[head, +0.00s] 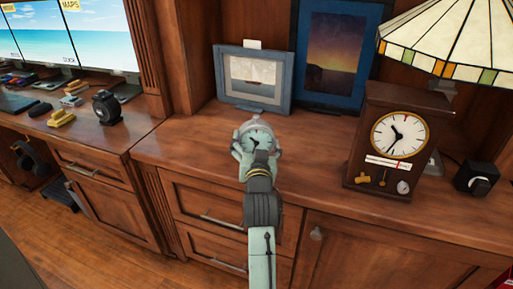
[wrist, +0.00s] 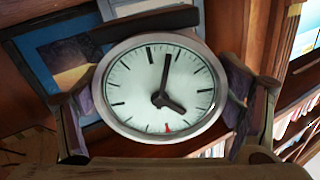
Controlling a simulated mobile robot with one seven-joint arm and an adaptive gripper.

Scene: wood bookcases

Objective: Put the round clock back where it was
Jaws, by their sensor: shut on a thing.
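The round clock (head: 257,138) has a pale face and a silver rim. My gripper (head: 256,152) is shut on it, over the front part of the wooden cabinet top (head: 200,150). In the wrist view the round clock (wrist: 140,85) fills the middle, with one finger of my gripper (wrist: 160,105) at each side of its rim. The face shows black hands and a small red mark. I cannot tell whether the clock touches the cabinet top.
Two framed pictures, a small grey one (head: 253,80) and a taller blue one (head: 335,55), stand behind. A square wooden clock (head: 397,135), a stained-glass lamp (head: 455,40) and a black box (head: 477,179) are at the right. A desk with monitors (head: 75,40) is at the left.

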